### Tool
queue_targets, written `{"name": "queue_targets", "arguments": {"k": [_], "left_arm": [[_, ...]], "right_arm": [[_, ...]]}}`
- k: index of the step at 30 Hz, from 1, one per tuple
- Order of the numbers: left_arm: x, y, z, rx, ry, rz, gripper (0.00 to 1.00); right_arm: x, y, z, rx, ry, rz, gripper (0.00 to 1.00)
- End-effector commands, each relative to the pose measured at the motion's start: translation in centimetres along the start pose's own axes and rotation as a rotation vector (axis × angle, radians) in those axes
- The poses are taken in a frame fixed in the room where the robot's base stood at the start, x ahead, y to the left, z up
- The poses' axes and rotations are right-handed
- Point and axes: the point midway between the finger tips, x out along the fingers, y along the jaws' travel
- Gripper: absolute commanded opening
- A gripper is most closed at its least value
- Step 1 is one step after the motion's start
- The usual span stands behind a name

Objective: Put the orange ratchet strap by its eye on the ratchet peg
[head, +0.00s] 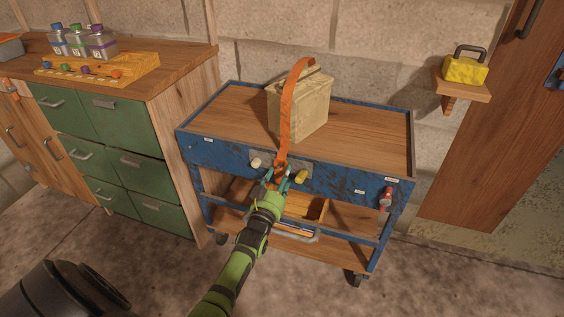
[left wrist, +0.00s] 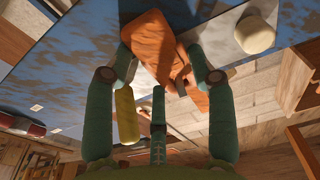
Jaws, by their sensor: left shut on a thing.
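The orange ratchet strap (head: 287,115) is a long band rising in an arch in front of the tan box on the blue cart. Its lower end is in my left gripper (head: 279,177), at the cart's front panel. A cream peg (head: 256,162) and a yellow peg (head: 301,177) stick out of the panel either side of the gripper. I cannot read which is the ratchet peg. The strap's eye is not clear. My right gripper is out of view.
The blue cart (head: 345,182) has a wooden top bearing the tan box (head: 302,108). A red item (head: 386,197) hangs at the panel's right. Green-drawered cabinets (head: 124,120) stand left. The cart top's right part is clear.

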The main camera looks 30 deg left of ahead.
Motion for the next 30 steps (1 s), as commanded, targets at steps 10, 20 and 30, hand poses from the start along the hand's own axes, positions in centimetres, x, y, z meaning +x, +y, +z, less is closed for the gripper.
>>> {"name": "queue_targets", "arguments": {"k": [10, 20, 30], "left_arm": [[0.39, 0.0, 0.21, 0.0, 0.001, 0.0, 0.23], [0.53, 0.01, 0.32, 0.0, 0.001, 0.0, 0.23], [0.49, 0.02, 0.71, 0.0, 0.001, 0.0, 0.23]], "right_arm": [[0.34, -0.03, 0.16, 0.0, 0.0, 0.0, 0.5], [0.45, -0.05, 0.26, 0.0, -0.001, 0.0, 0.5], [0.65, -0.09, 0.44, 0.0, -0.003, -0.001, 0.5]]}}
